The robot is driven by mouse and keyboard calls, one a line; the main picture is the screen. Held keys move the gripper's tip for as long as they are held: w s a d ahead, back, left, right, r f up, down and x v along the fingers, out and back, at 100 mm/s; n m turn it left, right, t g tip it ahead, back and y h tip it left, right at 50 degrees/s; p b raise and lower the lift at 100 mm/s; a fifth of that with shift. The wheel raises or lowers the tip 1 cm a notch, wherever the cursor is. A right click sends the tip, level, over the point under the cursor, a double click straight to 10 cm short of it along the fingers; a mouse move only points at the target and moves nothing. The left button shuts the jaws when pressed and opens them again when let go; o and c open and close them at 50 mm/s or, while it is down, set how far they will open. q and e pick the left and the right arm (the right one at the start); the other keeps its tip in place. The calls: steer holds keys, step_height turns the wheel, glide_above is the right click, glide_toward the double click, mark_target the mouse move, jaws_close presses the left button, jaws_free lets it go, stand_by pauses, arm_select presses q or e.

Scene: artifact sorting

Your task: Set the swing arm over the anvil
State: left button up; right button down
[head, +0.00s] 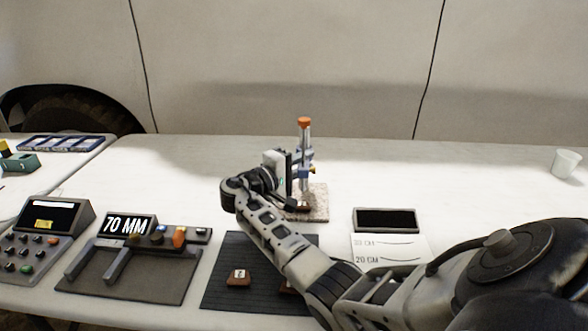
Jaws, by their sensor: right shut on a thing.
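The measuring stand has an upright post (304,140) with an orange cap, set on a speckled stone base (319,211). The swing arm (307,172), with blue-grey and yellow parts, sits partway up the post. My right gripper (294,169) reaches in from the lower right and is shut at the swing arm, on the left side of the post. A small brown-red piece (303,206) shows low on the base. The anvil cannot be told apart clearly, as my right gripper and wrist hide part of the base. My left gripper is not in view.
A dark ribbed mat (218,291) holds brown labelled pieces (239,277). Left are a "70 MM" display (127,226) with a slotted tray (155,285) and a keypad console (60,213). A dark-screened box (386,220) and printed sheet stand right.

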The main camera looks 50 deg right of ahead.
stand_by(0.5)
steer(key=c, duration=1.2)
jaws_free()
steer(key=shift+c, duration=0.2)
steer(key=shift+a, duration=0.1)
steer(key=w+a+b, duration=0.1)
steer(key=a, duration=1.4)
steer(key=shift+w+a, duration=0.25)
steer(key=shift+a, duration=0.15)
